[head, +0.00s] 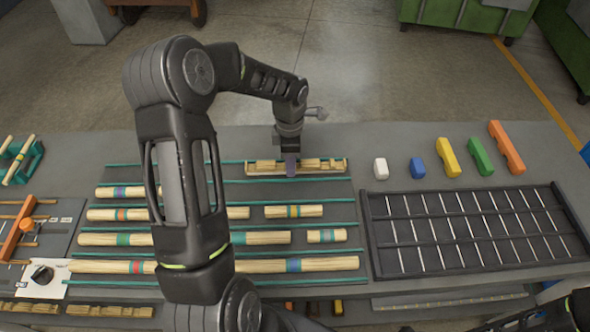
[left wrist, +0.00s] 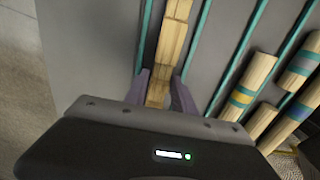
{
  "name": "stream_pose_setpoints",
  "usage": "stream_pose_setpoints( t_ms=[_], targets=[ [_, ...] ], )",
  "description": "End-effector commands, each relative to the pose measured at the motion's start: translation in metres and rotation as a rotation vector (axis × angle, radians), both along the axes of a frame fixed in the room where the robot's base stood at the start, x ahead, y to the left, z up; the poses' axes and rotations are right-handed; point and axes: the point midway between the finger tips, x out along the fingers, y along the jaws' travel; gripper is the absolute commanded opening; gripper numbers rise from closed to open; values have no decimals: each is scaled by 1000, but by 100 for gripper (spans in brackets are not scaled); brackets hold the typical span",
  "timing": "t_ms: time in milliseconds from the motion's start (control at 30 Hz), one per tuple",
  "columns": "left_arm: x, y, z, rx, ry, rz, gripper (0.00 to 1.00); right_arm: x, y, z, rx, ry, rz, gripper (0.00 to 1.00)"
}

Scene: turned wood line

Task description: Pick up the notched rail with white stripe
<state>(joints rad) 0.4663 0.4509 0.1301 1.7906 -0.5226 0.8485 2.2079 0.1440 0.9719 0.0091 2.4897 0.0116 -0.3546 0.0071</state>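A pale wooden notched rail (head: 262,167) lies along the far row of the striped rack, with blocky raised parts along its length. No white stripe shows on it; the part at the gripper is hidden. My left gripper (head: 290,165) points down at the rail's middle. In the left wrist view the two purple-grey fingers (left wrist: 160,88) stand one on each side of the rail (left wrist: 172,38), very close to its sides. Whether they press on it cannot be told. My right gripper does not show.
Round rods with coloured bands, such as a blue-banded one (head: 310,264), lie in nearer rows. A black slatted tray (head: 470,232) lies right, with coloured blocks (head: 448,157) behind it. Left are a switch box (head: 40,279) and a teal holder (head: 22,160). My left arm hides part of the rack.

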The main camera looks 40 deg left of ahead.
Motion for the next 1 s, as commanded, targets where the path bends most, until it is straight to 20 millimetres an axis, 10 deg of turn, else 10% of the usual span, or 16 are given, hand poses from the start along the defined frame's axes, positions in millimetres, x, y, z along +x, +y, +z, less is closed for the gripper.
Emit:
stream_pose_setpoints(
  t_ms=[667, 1000],
  targets=[
    [0, 0, -5, 1, -1, 0, 31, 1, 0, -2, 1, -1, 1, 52],
    [0, 0, -5, 1, -1, 0, 3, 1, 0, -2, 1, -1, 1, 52]
  ],
)
